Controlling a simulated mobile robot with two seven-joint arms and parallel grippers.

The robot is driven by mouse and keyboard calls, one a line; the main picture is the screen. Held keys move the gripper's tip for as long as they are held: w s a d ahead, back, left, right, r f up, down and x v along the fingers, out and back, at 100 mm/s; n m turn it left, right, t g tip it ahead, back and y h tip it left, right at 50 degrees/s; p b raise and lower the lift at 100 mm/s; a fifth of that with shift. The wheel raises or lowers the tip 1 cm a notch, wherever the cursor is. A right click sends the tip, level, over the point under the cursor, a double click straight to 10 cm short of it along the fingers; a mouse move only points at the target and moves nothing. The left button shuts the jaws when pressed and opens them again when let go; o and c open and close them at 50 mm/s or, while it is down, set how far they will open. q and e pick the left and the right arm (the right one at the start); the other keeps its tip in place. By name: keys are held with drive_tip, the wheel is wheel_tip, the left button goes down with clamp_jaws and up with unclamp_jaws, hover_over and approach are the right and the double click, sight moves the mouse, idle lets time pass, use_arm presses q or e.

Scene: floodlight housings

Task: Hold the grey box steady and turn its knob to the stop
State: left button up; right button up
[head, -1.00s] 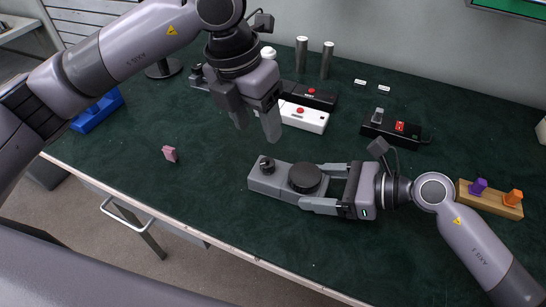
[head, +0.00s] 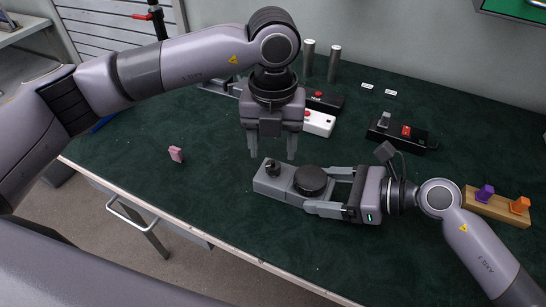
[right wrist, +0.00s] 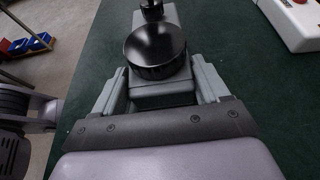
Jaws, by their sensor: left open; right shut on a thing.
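The grey box (head: 286,195) lies on the dark green table near its front edge. A wide round black knob (head: 310,180) sits on its top, with a smaller dark knob (head: 272,167) at its left end. My right gripper (head: 322,190) is shut on the box's right end, its fingers along both sides. In the right wrist view the box (right wrist: 162,98) sits between the fingers, with the wide knob (right wrist: 155,48) in front of the small one (right wrist: 152,9). My left gripper (head: 272,156) is open and empty, pointing down just above the small knob, fingers apart to either side.
A white box with a red button (head: 318,122) and a black one (head: 325,100) stand behind my left gripper. Another black box (head: 398,133) is at back right. A wooden block with purple and orange pieces (head: 497,207) lies right. A pink piece (head: 176,154) lies left.

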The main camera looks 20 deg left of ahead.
sight(273, 165)
use_arm(q)
drive_tip(key=shift+f, duration=2.1)
clamp_jaws()
